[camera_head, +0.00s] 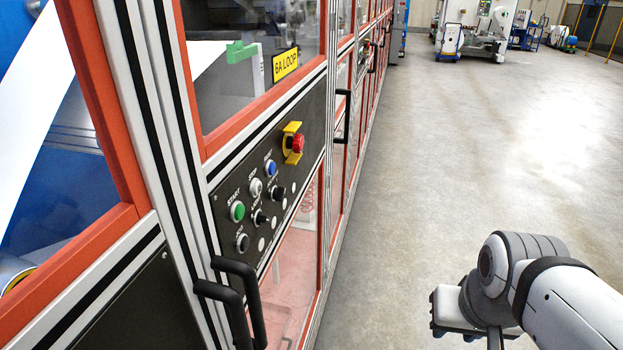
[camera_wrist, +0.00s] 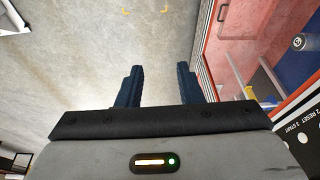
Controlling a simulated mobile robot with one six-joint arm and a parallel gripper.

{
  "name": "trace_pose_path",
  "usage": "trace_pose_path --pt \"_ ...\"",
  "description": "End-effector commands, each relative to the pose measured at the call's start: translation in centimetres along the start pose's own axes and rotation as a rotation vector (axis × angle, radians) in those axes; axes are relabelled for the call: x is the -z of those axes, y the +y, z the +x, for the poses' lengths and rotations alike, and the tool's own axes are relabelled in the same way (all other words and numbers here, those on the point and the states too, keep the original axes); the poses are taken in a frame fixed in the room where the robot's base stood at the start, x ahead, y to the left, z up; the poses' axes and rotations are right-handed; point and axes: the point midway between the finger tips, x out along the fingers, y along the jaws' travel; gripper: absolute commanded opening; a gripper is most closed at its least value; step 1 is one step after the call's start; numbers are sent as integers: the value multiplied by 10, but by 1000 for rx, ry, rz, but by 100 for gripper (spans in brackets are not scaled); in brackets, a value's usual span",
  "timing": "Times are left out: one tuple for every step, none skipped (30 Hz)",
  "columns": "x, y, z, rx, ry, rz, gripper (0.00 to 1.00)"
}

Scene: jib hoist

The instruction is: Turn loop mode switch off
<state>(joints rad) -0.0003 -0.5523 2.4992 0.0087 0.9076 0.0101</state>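A black control panel (camera_head: 222,206) is on the machine front at left, below a yellow "6A LOOP" sign (camera_head: 285,64). Two black selector switches show on it, one (camera_head: 260,217) beside the green start button (camera_head: 237,211) and one (camera_head: 278,192) higher up. Their labels are too small to read, so I cannot tell which is loop mode or its setting. My gripper (camera_wrist: 158,86) is open and empty in the wrist view, over bare floor. In the head view my arm is at lower right, well apart from the panel, with the fingertips not clearly visible.
The panel also bears a white button (camera_head: 256,187), a blue button (camera_head: 270,167), a black button (camera_head: 242,242) and a red emergency stop (camera_head: 296,142) in a yellow guard. Black door handles (camera_head: 236,290) stick out below. The floor (camera_head: 430,180) between my arm and the machine is clear.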

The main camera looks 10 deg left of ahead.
Motion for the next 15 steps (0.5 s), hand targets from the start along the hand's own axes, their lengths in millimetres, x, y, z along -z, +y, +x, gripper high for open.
trace_pose_path --pt "1 -4 2 19 -15 35 33" --pt "1 -8 4 36 -29 71 33" --pt "3 -11 7 70 -53 129 33" --pt "4 -17 9 99 -80 191 33" --pt "6 -25 12 132 -110 264 33" --pt "9 -38 15 182 -164 378 33" --pt "13 -49 17 221 -210 473 33" --pt "16 -61 19 261 -264 574 33" --pt "23 -78 20 314 -345 714 33" --pt "29 -92 20 352 -412 819 33" --pt "36 -105 20 387 -483 922 33" --pt "46 -121 19 428 -582 1056 33" --pt "54 -134 18 456 -662 1155 33" --pt "63 -145 16 482 -745 1248 33" --pt "76 -160 14 511 -859 1368 33"
